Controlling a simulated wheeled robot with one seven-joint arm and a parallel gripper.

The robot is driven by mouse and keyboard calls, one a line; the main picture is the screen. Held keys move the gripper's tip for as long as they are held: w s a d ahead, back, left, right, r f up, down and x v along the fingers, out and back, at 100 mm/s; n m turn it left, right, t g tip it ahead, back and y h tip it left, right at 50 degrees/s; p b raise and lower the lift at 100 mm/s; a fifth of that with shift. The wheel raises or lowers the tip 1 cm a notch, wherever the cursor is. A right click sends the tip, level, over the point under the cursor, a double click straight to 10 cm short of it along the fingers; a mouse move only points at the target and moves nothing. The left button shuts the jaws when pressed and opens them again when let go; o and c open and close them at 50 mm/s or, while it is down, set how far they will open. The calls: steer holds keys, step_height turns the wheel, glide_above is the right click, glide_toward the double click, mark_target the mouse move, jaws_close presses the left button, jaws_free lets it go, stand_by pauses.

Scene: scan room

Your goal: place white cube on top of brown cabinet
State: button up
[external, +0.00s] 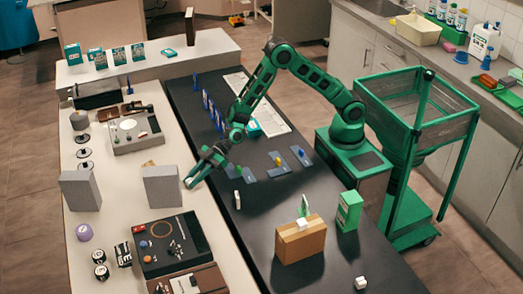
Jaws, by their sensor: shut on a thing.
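My gripper (193,180) is at the end of the green arm, low over the pale counter, just left of the black tabletop. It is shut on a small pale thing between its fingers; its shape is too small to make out. A brown box-like cabinet (301,243) stands on the black tabletop, to the right of and nearer the camera than my gripper. A small white cube (302,224) shows at its top. Another white cube (360,283) lies on the black tabletop at the front, apart from the cabinet.
A small white block (237,200) stands right of my gripper. Flat cards with coloured pieces (277,163) lie behind it. A grey block (161,186) stands close left.

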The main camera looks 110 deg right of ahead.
steer(key=shift+f, duration=0.1)
steer(key=o, duration=1)
steer(key=v, duration=1)
steer(key=shift+s+d+r, duration=0.15)
steer(key=shift+d+r, duration=0.05)
steer(key=shift+r, duration=0.05)
steer(key=shift+v, duration=1)
steer(key=s+d+r+m+g+h, duration=0.2)
steer(key=s+d+g, duration=0.3)
steer(key=s, duration=0.7)
steer(key=s+d+r+m+g+h, duration=0.25)
steer(key=s+d, duration=0.35)
steer(key=s, duration=0.7)
steer(key=s+r+m+g, duration=0.1)
steer(key=s+m, duration=0.1)
steer(key=s, duration=0.6)
steer(key=s+d+r+m+g, duration=0.1)
steer(key=s+m+g, duration=0.1)
steer(key=s, duration=0.7)
steer(key=s+d+r+m+g, duration=0.1)
steer(key=s+m+g, duration=0.1)
steer(key=s, duration=0.6)
steer(key=shift+s+d+r, duration=0.15)
steer(key=shift+s+r, duration=0.05)
steer(key=shift+s, duration=0.15)
